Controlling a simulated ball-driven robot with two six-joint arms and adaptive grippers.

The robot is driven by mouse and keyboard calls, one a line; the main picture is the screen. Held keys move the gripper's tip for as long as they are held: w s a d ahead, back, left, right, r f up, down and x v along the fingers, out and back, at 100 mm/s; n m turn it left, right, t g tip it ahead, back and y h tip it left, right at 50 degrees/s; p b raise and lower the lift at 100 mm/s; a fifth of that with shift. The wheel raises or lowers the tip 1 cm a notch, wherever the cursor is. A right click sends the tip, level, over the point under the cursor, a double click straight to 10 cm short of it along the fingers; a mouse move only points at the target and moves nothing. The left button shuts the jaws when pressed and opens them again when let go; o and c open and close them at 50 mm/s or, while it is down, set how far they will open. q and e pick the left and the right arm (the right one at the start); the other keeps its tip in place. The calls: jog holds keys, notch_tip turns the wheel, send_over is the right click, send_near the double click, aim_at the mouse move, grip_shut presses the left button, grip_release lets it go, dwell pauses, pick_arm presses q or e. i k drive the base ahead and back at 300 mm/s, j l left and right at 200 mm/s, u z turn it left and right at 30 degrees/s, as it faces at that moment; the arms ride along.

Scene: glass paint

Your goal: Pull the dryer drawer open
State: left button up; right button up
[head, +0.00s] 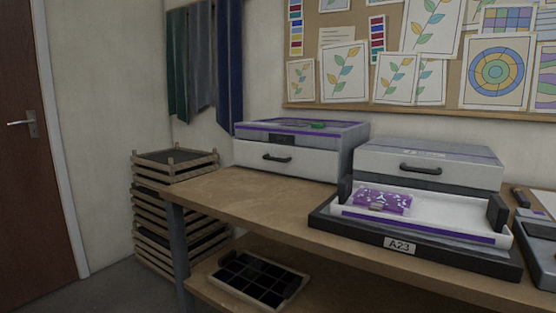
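A white box unit (301,163) with a purple-edged clear top stands at the back left of the bench. Its front is a drawer-like panel with a dark handle (276,157), and it looks closed. A second grey unit (432,160) stands to its right, with a dark handle (420,168) on its front. No label tells which one is the dryer. Neither of my grippers is in view.
A white tray (462,220) with a purple patterned piece (382,200) sits on a dark base labelled A23 (400,246) before the grey unit. The wooden bench (225,190) is clear at left. Stacked racks (160,215) stand beyond its left end. A divided tray (258,278) lies on the lower shelf.

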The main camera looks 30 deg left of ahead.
aim_at(322, 165)
jog(key=u, duration=0.25)
jog(key=i+j+u, duration=0.15)
jog(key=u, duration=0.3)
jog(key=i+j+u, duration=0.25)
jog(key=u, duration=0.25)
jog(key=i+j+u, duration=0.15)
jog(key=u, duration=0.3)
jog(key=i, duration=0.05)
